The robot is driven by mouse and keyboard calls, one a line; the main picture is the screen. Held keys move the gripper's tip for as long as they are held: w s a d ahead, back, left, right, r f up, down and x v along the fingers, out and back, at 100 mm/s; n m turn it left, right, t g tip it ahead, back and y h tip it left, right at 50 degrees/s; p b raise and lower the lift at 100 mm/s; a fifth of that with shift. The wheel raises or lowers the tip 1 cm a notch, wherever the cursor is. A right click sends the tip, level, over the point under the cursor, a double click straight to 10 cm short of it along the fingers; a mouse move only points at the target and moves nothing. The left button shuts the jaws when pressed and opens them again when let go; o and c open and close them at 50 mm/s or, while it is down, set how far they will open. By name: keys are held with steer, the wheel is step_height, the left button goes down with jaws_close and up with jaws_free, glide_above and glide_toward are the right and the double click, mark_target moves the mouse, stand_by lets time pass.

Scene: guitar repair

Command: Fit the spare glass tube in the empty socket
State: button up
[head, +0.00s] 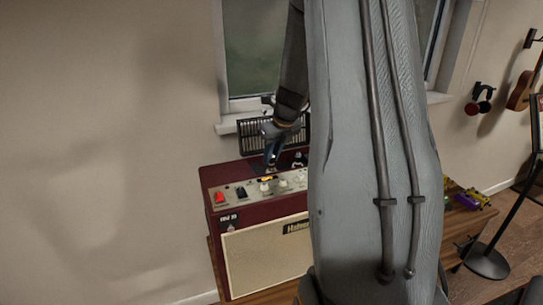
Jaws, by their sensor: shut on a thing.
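My gripper (272,158) is small in the head view, at the top of the dark red amplifier (213,180). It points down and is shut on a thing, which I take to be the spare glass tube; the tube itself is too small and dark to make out. The empty socket cannot be made out either. It is hidden by the gripper or too small to see. I cannot tell whether the held thing touches the amplifier's top.
The amplifier's front panel has a red switch (219,197), a dark switch (241,193) and pale knobs (265,187). A dark slatted grille (254,133) stands behind it, under the window. My arm hides the amplifier's right part. A stand (487,262) is on the floor at right.

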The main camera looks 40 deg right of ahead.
steer(key=shift+f, duration=0.7)
stand_by(0.5)
steer(key=o, duration=0.9)
steer(key=shift+d, duration=0.1)
steer(key=shift+c, duration=0.2)
steer(key=shift+a, duration=0.2)
steer(key=shift+r, duration=0.1)
